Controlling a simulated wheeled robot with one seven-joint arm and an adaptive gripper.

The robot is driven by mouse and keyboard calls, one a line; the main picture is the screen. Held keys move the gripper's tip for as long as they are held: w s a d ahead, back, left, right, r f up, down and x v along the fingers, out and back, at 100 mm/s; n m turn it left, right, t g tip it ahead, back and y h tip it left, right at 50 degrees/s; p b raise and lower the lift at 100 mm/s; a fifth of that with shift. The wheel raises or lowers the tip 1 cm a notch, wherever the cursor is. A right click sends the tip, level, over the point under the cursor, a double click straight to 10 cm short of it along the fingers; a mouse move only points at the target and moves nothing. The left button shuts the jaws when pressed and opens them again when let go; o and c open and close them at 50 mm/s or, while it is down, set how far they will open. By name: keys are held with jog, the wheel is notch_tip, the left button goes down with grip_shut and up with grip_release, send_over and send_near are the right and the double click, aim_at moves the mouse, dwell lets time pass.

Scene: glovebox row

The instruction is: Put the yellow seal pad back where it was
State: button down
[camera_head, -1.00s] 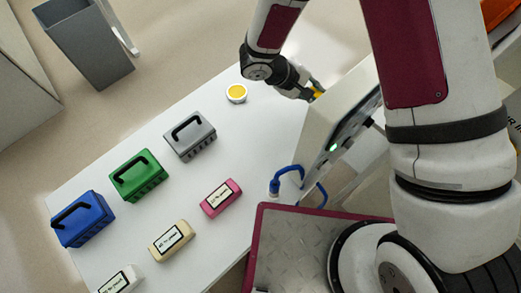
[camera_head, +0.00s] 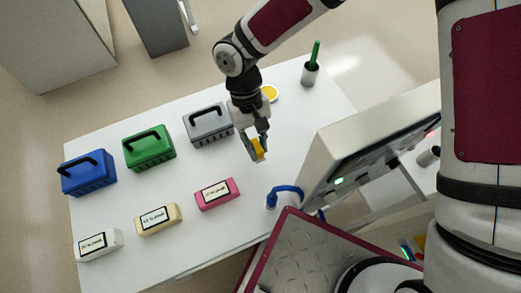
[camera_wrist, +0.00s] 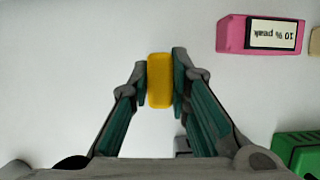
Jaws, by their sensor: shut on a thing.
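The yellow seal pad (camera_head: 258,150) is a small yellow block held between the fingertips of my gripper (camera_head: 257,154). In the wrist view the pad (camera_wrist: 160,80) sits upright between the two teal-lined fingers of my gripper (camera_wrist: 160,84), which are shut on it. The gripper points down over bare white table, right of the grey box and above and right of the pink block. I cannot tell the exact height of the pad above the table. A round white dish with a yellow top (camera_head: 269,93) stands behind the gripper, partly hidden by the arm.
The white table (camera_head: 200,245) holds a grey box (camera_head: 208,127), green box (camera_head: 149,148), blue box (camera_head: 88,174), and pink (camera_head: 217,194), cream (camera_head: 158,219) and white (camera_head: 98,245) labelled blocks. A cup with a green stick (camera_head: 311,74) stands at the back; a glovebox-like machine (camera_head: 365,135) is right.

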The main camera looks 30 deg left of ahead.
aim_at(257, 153)
notch_tip(257, 153, down, 5)
jog(key=shift+r+b, duration=0.1)
jog(key=shift+b, duration=0.9)
jog(key=c, duration=1.5)
grip_release()
jog(key=shift+r, duration=0.1)
jog(key=p+v, duration=0.2)
jog(key=v, duration=1)
jog(key=shift+s, duration=0.1)
